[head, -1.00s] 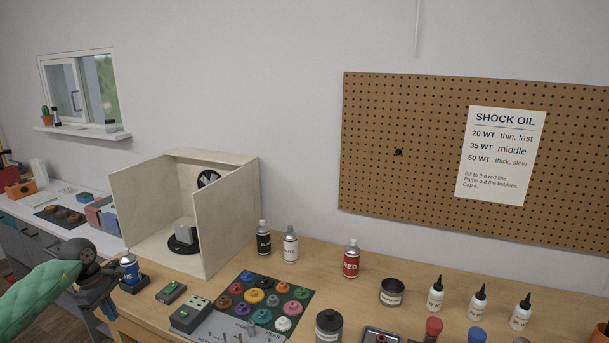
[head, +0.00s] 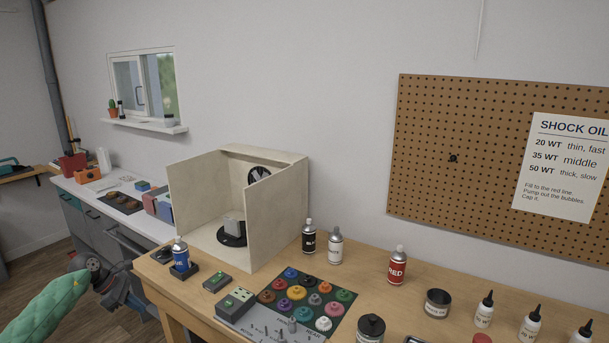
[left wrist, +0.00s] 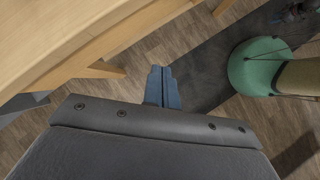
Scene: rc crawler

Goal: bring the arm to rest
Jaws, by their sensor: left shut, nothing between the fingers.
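My left arm comes in from the left in the head view, with a green sleeve. Its gripper (head: 128,297) hangs in front of the workbench's left end, over the floor and clear of the bench top. In the left wrist view the two blue-grey fingers (left wrist: 162,88) are together with nothing between them, pointing at the wood floor. The bench edge (left wrist: 110,45) runs across the upper left there. My right gripper is in neither view.
A blue spray can (head: 181,256) stands in a dark holder at the bench's left end. A wooden spray booth (head: 285,215) stands behind it. Black and red cans (head: 397,267), a mat of colored parts (head: 340,322) and several bottles fill the bench. A white counter (head: 75,189) lies further left.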

